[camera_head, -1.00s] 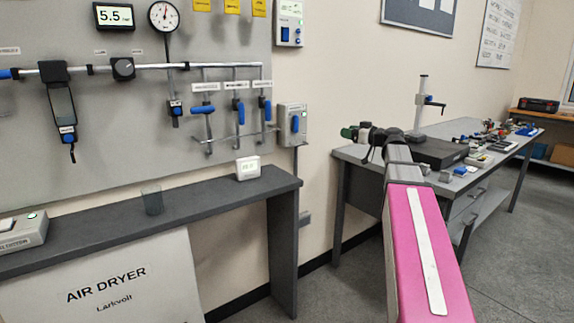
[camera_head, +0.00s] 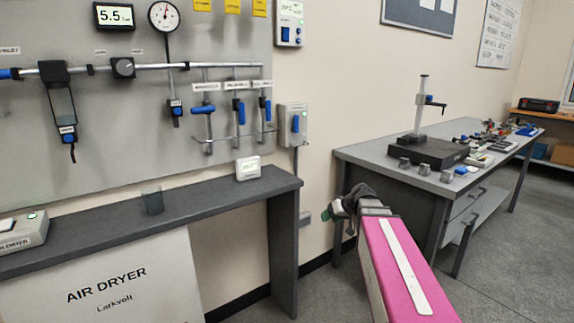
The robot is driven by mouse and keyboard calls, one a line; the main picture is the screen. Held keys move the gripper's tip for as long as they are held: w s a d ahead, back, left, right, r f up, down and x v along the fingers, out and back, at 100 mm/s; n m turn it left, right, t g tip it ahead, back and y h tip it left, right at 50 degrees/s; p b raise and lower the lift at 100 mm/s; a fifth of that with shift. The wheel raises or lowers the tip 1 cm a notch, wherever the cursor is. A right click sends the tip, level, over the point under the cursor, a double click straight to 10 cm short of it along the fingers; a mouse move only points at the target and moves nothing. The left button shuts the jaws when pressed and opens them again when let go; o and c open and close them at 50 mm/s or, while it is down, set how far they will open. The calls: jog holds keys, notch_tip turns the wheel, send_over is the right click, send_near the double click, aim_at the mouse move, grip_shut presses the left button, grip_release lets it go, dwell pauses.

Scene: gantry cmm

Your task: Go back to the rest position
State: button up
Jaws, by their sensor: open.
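My pink arm (camera_head: 400,275) reaches up from the bottom right of the head view. My gripper (camera_head: 333,213) is at its far end, in front of the wall between the dark shelf (camera_head: 225,187) and the grey workbench (camera_head: 380,158). It appears apart from both. Its fingers are small and partly hidden by the wrist, and I see nothing held in it.
The workbench carries a black-based stand (camera_head: 428,151) and several small blocks. Grey floor (camera_head: 505,260) is clear at right.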

jog(key=s+d+f+m+g+h, duration=0.1)
jog(key=s+f+m+g+h, duration=0.3)
jog(key=s+f, duration=1.2)
jog(key=s+g+h, duration=0.1)
jog(key=h, duration=0.1)
jog(key=shift+d+f+h, duration=0.4)
